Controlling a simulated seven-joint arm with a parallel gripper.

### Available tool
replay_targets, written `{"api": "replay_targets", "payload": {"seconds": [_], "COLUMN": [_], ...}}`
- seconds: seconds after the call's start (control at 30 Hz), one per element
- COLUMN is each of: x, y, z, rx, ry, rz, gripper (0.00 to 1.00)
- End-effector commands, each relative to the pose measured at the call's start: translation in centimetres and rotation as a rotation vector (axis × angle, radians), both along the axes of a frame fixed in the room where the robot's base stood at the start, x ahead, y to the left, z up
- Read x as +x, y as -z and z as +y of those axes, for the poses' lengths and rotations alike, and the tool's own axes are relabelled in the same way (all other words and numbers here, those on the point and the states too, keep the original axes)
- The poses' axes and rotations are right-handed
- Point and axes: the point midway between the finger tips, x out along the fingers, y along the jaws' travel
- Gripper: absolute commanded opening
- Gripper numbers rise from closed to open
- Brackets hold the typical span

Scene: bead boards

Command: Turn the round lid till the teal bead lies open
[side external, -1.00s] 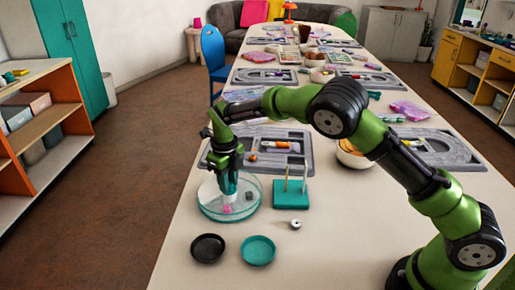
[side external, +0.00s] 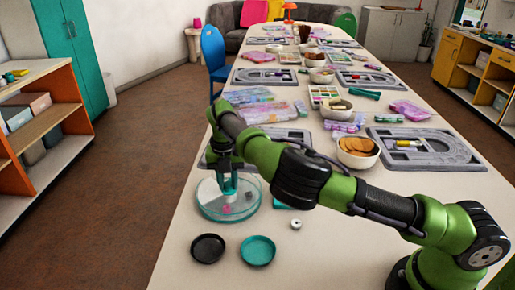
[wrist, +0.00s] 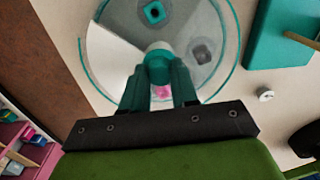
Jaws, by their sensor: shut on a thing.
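The round clear dish (side external: 229,213) stands near the table's front left. Its lid has a white wedge (wrist: 108,62), at the left in the wrist view. My gripper (wrist: 158,80) is shut on the teal and pale knob (wrist: 158,54) at the lid's middle. A dull grey bead (wrist: 203,52) lies right of the knob. A pink bead (wrist: 160,92) shows between my fingers, partly hidden.
A black shallow dish (side external: 207,248) and a teal shallow dish (side external: 257,250) stand in front. A small white bead (side external: 296,225) lies to the right. A teal peg block (wrist: 270,35) is close beside the clear dish. Grey bead boards (side external: 425,152) and bowls stand farther back.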

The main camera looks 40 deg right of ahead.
Motion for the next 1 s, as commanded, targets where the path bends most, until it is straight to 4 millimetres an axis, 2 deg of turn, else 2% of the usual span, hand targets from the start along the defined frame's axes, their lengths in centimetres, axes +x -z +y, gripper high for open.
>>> {"api": "replay_targets", "payload": {"seconds": [0.4, 1.0], "x": [0.0, 0.0], "y": [0.17, 0.13], "z": [-0.12, -0.21], "rx": [-0.004, -0.002], "ry": [0.211, 0.249], "rz": [0.001, 0.003], "gripper": [0.0, 0.0]}}
